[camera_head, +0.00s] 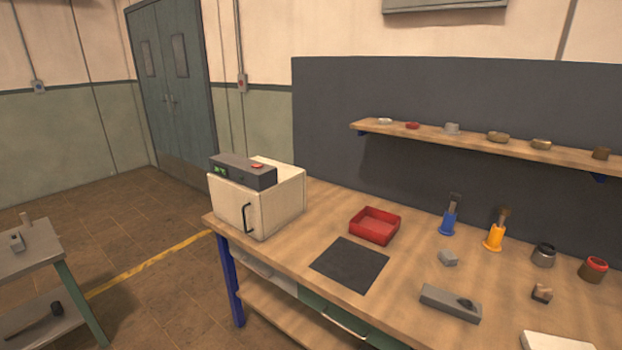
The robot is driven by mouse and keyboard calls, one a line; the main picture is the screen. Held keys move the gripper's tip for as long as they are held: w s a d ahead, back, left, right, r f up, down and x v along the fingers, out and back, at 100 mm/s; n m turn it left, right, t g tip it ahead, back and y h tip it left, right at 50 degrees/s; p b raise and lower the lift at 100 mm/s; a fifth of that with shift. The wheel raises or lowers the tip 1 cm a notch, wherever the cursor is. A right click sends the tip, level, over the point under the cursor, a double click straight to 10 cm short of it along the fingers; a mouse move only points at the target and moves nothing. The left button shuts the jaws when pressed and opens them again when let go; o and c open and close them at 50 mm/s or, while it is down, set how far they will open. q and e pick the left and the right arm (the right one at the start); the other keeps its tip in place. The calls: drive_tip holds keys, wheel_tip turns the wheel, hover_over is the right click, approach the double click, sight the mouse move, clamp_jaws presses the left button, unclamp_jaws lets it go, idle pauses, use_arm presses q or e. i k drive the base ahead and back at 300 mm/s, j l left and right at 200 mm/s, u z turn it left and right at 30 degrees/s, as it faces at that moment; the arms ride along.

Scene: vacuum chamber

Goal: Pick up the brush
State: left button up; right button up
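Two brush-like items stand upright on the wooden workbench (305,235), towards the back right. One has a dark upper part (455,201) above a blue base (448,223). The other has a brown upper part (502,214) above an orange base (494,238). I cannot tell from this distance whether each base is a handle or a holder. Neither of my grippers is in view.
A cream box with a dark control panel (243,171) stands at the bench's left end. A red tray (375,226), a black mat (349,264), a grey block (450,303) and jars (593,269) share the top. A shelf (470,139) hangs behind.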

sight(542, 294)
drive_tip(key=z, duration=1.75)
